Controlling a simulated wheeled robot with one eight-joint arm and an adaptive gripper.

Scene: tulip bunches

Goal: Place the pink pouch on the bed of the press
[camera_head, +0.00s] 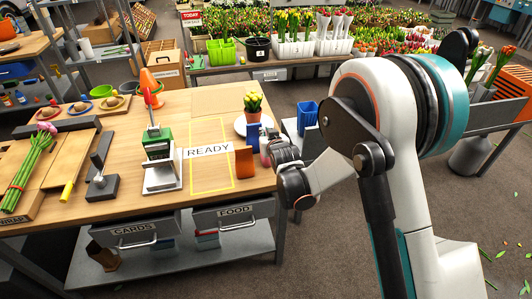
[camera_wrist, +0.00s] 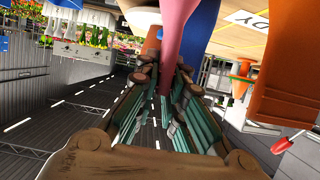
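The pink pouch (camera_wrist: 178,38) shows close up in the wrist view, its narrowing end between my gripper's (camera_wrist: 163,82) two fingers. Gaps show on both sides of it, so the fingers look open around it; contact is not clear. In the head view only a sliver of the pink pouch (camera_head: 265,157) shows at the table's right end, beside my gripper (camera_head: 272,150).
A blue pouch (camera_head: 253,138) and an orange-brown pouch (camera_head: 244,162) stand beside the pink one. A potted tulip (camera_head: 253,107) stands behind. The yellow-outlined area is mostly clear.

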